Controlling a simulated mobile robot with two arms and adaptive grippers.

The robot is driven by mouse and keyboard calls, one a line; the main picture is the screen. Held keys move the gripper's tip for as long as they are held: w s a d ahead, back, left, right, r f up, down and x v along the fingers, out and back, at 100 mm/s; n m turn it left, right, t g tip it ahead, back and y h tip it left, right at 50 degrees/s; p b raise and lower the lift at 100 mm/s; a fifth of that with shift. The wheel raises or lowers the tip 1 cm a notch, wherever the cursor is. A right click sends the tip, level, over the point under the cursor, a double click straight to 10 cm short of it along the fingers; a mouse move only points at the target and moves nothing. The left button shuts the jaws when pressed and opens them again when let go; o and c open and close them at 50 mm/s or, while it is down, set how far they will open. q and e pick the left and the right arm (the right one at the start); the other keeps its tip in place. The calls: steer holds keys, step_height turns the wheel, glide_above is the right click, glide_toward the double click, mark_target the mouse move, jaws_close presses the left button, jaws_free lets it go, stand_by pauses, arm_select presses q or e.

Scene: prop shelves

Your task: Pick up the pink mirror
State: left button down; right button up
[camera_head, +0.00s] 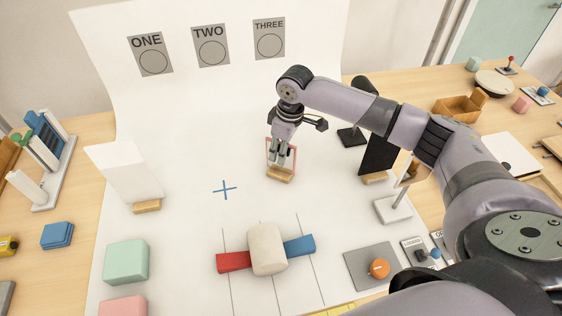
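The pink mirror (295,158) shows as a thin pink rectangular frame on a small wooden base, upright on the white sheet right of the blue cross. My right gripper (281,157) reaches down from above, and its fingers overlap the frame in the picture. The fingers hide part of the mirror. I cannot tell whether they are closed on it or just in front of it. The base appears to rest on the sheet. My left gripper is not in view.
A black panel (378,155) and a white stand (393,210) are to the right, near my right arm. A white panel (124,168) stands left. A cream cylinder (267,249) between red and blue blocks lies in front. Sheet around the blue cross (224,190) is clear.

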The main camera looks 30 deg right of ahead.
steer(key=shift+f, duration=0.25)
steer(key=shift+c, duration=0.4)
jaws_close()
stand_by(0.4)
